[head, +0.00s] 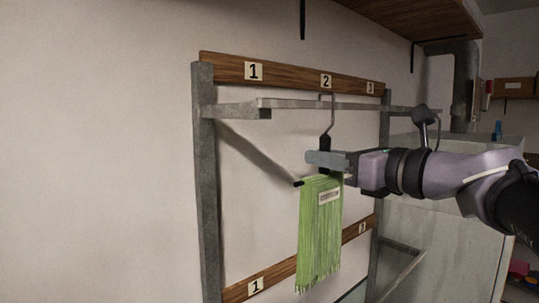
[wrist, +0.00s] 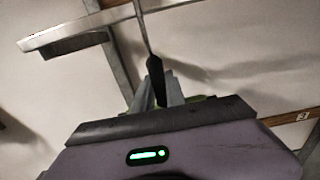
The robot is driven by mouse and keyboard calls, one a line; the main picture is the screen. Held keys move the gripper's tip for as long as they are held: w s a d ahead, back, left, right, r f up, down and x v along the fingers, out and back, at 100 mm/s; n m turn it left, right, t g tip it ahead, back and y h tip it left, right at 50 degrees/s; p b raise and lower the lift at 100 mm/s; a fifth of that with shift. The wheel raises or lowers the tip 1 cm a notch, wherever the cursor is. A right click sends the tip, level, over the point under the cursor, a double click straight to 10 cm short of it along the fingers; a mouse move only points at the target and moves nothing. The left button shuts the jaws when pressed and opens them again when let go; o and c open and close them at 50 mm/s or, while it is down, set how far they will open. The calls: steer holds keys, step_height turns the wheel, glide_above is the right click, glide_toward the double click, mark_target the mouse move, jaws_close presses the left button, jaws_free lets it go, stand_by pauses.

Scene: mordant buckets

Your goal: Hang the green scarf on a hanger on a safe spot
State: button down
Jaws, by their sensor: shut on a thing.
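The green scarf (head: 320,235) hangs folded over a dark hanger (head: 298,184), with a small pale label on its upper part. My gripper (head: 325,158) is shut on the hanger's dark neck, just above the scarf. The neck also shows between the fingers in the wrist view (wrist: 156,80). The hanger's metal hook (head: 332,112) reaches up to the grey rail (head: 300,103) near the number 2 sign (head: 326,81). I cannot tell whether the hook bears on the rail. Most of the scarf is hidden in the wrist view.
The rack has a grey post (head: 205,190) at left and wooden boards numbered 1, 2 and 3 along the top. A lower board carries a number 1 sign (head: 256,286). A wooden shelf (head: 420,18) is overhead at right. A pale cabinet (head: 440,245) stands behind my arm.

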steer(key=shift+f, duration=0.25)
steer(key=c, duration=1.3)
jaws_free()
steer(key=shift+s, duration=0.1)
